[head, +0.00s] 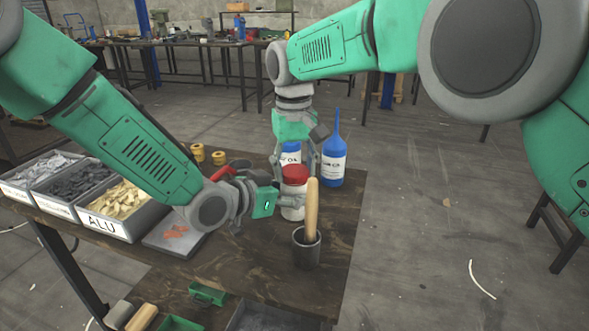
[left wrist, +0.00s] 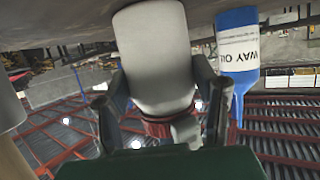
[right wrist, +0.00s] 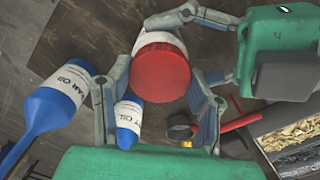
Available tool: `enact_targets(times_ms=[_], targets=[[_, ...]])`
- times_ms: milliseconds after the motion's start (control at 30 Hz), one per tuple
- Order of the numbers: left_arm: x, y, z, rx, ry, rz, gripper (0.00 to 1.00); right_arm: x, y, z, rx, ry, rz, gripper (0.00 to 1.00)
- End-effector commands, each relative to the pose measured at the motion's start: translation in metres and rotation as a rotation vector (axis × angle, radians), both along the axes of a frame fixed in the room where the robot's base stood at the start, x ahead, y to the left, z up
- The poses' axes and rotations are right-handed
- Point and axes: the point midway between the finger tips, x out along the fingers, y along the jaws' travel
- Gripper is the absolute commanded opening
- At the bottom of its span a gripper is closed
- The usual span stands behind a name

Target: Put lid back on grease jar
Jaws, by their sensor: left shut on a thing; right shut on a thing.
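The white grease jar (head: 292,213) stands on the dark wooden table with the red lid (head: 294,174) at its top. My left gripper (head: 283,201) is shut around the jar's body, which fills the space between its fingers in the left wrist view (left wrist: 155,55). My right gripper (head: 295,166) comes down from above and is shut on the lid. The right wrist view shows the round red lid (right wrist: 160,75) between its fingers, over the jar's white body. The lid looks in line with the jar; I cannot tell whether it is fully seated.
A blue oil bottle (head: 332,160) and another blue-and-white bottle (head: 290,154) stand behind the jar. A dark cup (head: 306,250) with a wooden handle (head: 312,207) stands close in front. Parts bins (head: 116,229) sit at left. A red-handled tool (right wrist: 240,122) lies nearby.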

Motion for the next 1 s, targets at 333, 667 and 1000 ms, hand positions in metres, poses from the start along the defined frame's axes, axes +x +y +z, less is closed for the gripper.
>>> enact_targets(times_ms=[333, 667, 1000], targets=[[-0.002, -0.003, 0.000, 0.001, 0.001, -0.008, 0.00, 0.001, 0.002, 0.002, 0.005, -0.005, 0.003, 0.68], [-0.001, -0.002, -0.001, 0.000, 0.001, -0.004, 0.00, 0.001, 0.002, 0.039, 0.004, -0.004, 0.004, 0.68], [-0.001, -0.001, 0.000, 0.001, 0.001, -0.003, 0.00, 0.001, 0.001, 0.045, 0.003, -0.001, 0.004, 0.68]])
